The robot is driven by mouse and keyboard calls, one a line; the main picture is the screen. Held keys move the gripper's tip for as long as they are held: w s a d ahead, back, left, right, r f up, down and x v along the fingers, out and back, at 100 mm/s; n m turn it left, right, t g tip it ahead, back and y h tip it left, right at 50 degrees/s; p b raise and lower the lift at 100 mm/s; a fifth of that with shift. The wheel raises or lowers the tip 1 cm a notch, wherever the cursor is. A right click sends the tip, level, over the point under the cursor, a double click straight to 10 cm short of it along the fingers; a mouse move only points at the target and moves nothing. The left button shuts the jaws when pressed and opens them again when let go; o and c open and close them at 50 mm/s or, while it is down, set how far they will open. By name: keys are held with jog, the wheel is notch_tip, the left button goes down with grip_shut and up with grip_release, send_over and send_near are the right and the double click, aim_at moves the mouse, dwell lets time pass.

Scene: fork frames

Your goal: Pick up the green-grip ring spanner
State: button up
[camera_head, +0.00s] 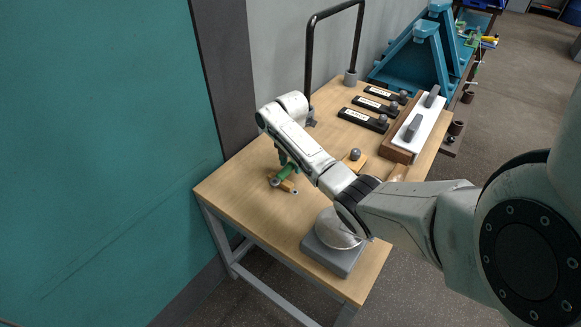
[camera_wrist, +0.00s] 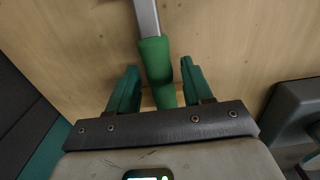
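The green-grip ring spanner (camera_wrist: 155,62) lies on the wooden table in the wrist view, its green grip running between my fingers and its grey metal shaft reaching past them to the top edge. Its ring end is outside that view. My gripper (camera_wrist: 159,68) has two dark green fingers, open, one on each side of the grip, with bare wood showing in the gaps. In the head view my gripper (camera_head: 285,170) points down at the table's left part. Green and grey parts overlap there, and I cannot separate spanner from fingers clearly.
A grey block with a shiny dome (camera_head: 325,255) stands at the table's front; a dark grey body (camera_wrist: 295,105) shows right in the wrist view. Black labelled blocks (camera_head: 363,119), a white plate on wood (camera_head: 420,128) and a black tube frame (camera_head: 310,60) stand farther back. A teal wall (camera_head: 100,150) is left.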

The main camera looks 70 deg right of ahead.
grip_shut()
jog(key=shift+r, duration=0.2)
dwell(0.5)
